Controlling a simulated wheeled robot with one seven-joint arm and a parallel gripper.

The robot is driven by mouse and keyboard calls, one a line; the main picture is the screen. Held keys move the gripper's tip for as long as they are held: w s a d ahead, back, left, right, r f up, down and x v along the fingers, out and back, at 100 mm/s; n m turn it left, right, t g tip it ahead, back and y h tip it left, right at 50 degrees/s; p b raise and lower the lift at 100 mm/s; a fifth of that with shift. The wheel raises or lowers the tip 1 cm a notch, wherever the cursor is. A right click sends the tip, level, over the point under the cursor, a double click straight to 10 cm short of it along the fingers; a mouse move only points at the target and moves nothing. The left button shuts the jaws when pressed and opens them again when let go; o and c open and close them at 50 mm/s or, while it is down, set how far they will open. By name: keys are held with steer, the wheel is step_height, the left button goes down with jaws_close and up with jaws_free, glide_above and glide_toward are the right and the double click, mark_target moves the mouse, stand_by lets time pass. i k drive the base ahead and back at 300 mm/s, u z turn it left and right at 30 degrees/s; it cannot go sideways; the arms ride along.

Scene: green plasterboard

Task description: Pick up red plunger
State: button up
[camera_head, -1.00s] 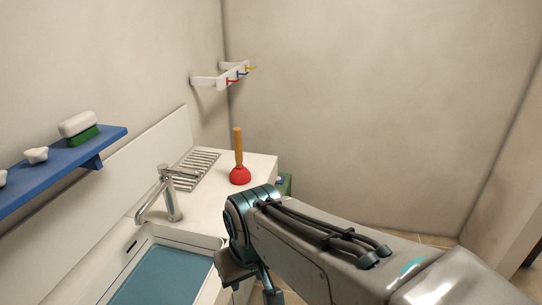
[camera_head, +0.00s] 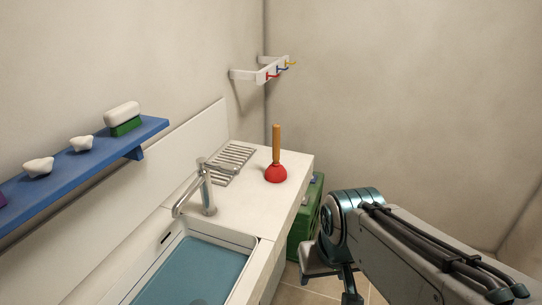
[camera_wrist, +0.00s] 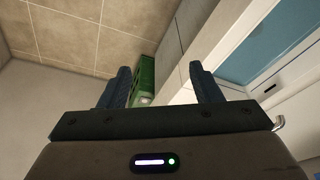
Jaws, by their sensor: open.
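The red plunger (camera_head: 276,173) stands upright on its red cup on the white counter, near the counter's far right end. Its wooden handle points up. My gripper (camera_wrist: 157,88) shows in the wrist view with its two blue fingers spread and nothing between them. In the head view my arm is at the lower right, to the right of the counter and apart from the plunger. The plunger is not seen in the wrist view.
A sink (camera_head: 150,277) with a tap (camera_head: 207,190) lies left of the plunger, with a drain grid behind. A green crate (camera_head: 303,235) stands on the floor beside the counter. A blue shelf (camera_head: 60,185) and a hook rack (camera_head: 262,75) are on the walls.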

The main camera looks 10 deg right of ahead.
mark_target(276, 173)
steer(key=z, duration=0.95)
steer(key=i, duration=2.1)
steer(key=u, duration=1.65)
